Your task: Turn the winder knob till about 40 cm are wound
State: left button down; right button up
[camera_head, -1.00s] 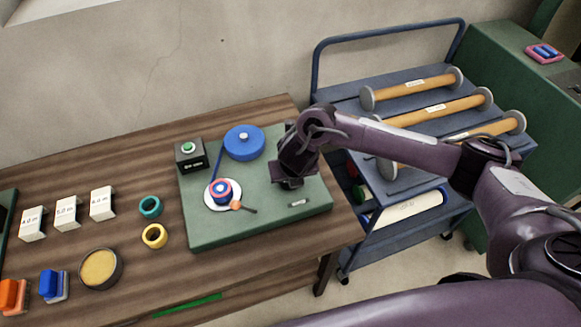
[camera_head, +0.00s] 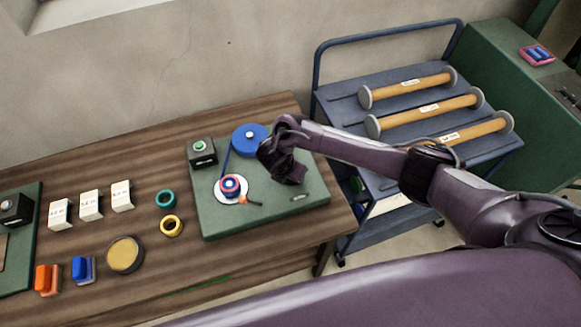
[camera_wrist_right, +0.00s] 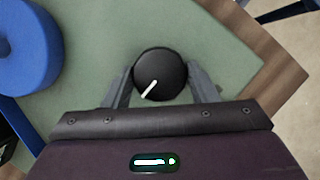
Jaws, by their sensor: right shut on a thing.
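The winder sits on a green board (camera_head: 222,224) on the wooden table. A large blue supply roll (camera_head: 250,139) is at its back, and a blue strip runs from it to a smaller red and blue reel (camera_head: 230,185) on a white disc. The black winder knob (camera_wrist_right: 160,75) shows in the right wrist view, its white mark pointing to the lower left. My right gripper (camera_wrist_right: 161,80) has a finger on each side of the knob and is shut on it. In the head view, my right gripper (camera_head: 288,174) hides the knob. My left gripper is not in view.
A black box with a green button (camera_head: 202,152) stands at the board's back left. White labelled blocks (camera_head: 90,206), teal and yellow rings (camera_head: 171,226) and a round tin (camera_head: 125,255) lie to the left. A blue cart (camera_head: 345,98) with rolls stands at right.

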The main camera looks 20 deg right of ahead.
aim_at(285, 186)
jog(key=shift+w+r, duration=0.1)
dwell(0.5)
jog(key=o, duration=1)
jog(key=shift+c, duration=0.2)
jog(key=p+v, duration=0.2)
jog(key=v, duration=0.5)
jog(key=shift+r+p, duration=0.3)
jog(key=shift+p, duration=0.05)
jog(key=shift+s+a+f, duration=0.1)
jog(key=shift+s+a, duration=0.05)
jog(key=shift+s, duration=0.1)
